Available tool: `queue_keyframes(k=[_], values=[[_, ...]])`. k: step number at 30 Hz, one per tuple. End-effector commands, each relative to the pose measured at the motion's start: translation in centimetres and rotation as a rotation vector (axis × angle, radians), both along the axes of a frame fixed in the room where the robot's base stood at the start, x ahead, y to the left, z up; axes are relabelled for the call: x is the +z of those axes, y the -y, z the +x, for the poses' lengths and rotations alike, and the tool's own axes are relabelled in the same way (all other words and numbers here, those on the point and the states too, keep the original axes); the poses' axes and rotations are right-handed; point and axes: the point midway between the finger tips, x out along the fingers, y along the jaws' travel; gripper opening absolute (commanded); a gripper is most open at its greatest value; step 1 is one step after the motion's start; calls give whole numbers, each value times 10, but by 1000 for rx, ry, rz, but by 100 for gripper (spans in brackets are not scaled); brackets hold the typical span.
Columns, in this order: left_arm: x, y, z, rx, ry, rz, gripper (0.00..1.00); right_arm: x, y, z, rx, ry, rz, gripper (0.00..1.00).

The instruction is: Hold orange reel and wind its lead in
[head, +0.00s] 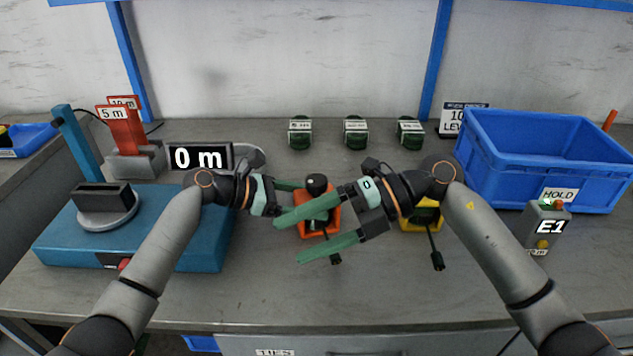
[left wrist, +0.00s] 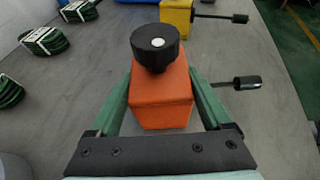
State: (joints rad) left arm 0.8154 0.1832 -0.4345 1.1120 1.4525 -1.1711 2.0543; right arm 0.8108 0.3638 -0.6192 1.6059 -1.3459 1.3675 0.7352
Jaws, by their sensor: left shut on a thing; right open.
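The orange reel (head: 317,216) stands on the grey bench in the middle of the head view. It is a box-shaped body with a black knob (head: 316,184) on top, and its short lead with a black plug (head: 335,258) sticks out toward the front. My left gripper (head: 291,197) is shut on the orange reel; the left wrist view shows the green fingers on either side of its body (left wrist: 162,98). The plug also shows in the left wrist view (left wrist: 248,83). My right gripper (head: 289,238) is open, its green fingers in front of the reel and partly hiding it.
A yellow reel (head: 421,218) with a lead stands right of the orange one. Several green coils (head: 355,133) lie at the back. A blue crate (head: 545,160), an E1 box (head: 545,228), a blue machine (head: 190,235) and a "0 m" display (head: 199,158) surround the work area.

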Motion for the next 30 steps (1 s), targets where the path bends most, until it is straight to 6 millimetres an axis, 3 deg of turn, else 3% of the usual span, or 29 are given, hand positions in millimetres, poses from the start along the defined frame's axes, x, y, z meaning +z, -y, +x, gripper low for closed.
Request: queue_keyframes(k=[4, 7, 11, 16, 22, 30], values=[[1, 0, 0, 1, 2, -3, 20, 15, 2, -4, -36, -334, -27, 84], [1, 0, 0, 1, 2, -3, 20, 22, 7, 8, -110, -580, -21, 84], [1, 0, 0, 1, 2, -3, 20, 16, 23, 49, -288, -923, 66, 84], [2, 0, 0, 1, 2, -3, 20, -12, 60, 113, -539, -1286, 246, 84], [2, 0, 0, 1, 2, -3, 20, -33, 85, 145, -667, -1464, 358, 84], [2, 0, 0, 1, 2, -3, 20, -34, 51, 158, -673, -1477, 368, 84]])
